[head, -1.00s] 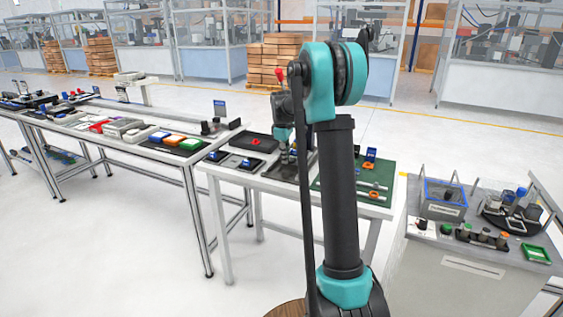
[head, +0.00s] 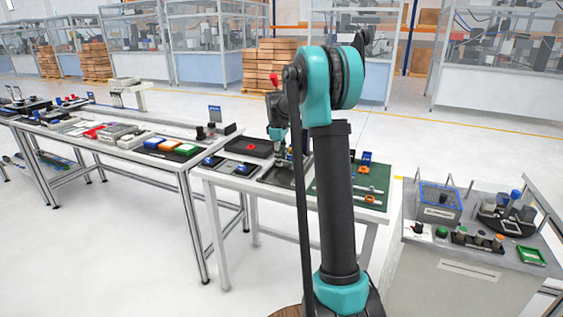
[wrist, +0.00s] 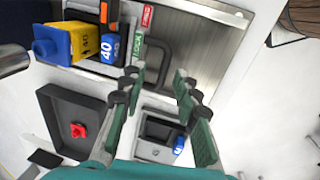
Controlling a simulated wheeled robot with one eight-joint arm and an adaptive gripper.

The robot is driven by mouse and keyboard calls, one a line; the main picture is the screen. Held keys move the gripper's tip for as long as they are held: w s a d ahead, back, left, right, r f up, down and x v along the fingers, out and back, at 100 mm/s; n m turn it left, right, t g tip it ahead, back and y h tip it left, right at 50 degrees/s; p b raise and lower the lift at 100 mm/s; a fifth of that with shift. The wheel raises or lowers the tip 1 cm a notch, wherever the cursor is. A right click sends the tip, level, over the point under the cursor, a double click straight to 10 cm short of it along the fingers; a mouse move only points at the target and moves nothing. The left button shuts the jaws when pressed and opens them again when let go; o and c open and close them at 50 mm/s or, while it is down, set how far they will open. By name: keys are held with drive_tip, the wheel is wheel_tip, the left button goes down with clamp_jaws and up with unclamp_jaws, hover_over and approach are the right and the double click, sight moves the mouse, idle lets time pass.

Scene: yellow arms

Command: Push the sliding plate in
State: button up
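In the wrist view, a brushed metal plate (wrist: 208,42) lies at the top, with a dark loop handle (wrist: 181,57) near its left part. Green LOCK and red labels sit along its left side. I take this to be the sliding plate; its slot is not clear. My gripper (wrist: 157,82) is open, with its two fingers apart on either side of the handle's near end; I cannot tell whether they touch it.
A green mat (head: 340,186) lies right of the plate in the head view.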

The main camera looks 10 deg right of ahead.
wheel_tip(320, 180, up, 10)
drive_tip(key=s+a, duration=0.1)
drive_tip(key=shift+s, duration=0.25)
drive_tip(key=shift+s+f, duration=0.1)
drive_tip(key=s+f+m+t, duration=0.1)
drive_tip(key=s+f+m, duration=0.2)
drive_tip(key=s+f, duration=0.4)
drive_tip(key=s+a+f+m, duration=0.1)
drive_tip(key=s+f+m, duration=0.3)
drive_tip(key=s, duration=1.5)
drive_tip(key=s+a+f+m+t+y, duration=0.1)
drive_tip(key=s+f+m, duration=0.3)
drive_tip(key=s+f, duration=0.6)
drive_tip(key=s, duration=0.3)
drive_tip(key=shift+a+f+t, duration=0.25)
drive_tip(key=shift+f+t, duration=0.05)
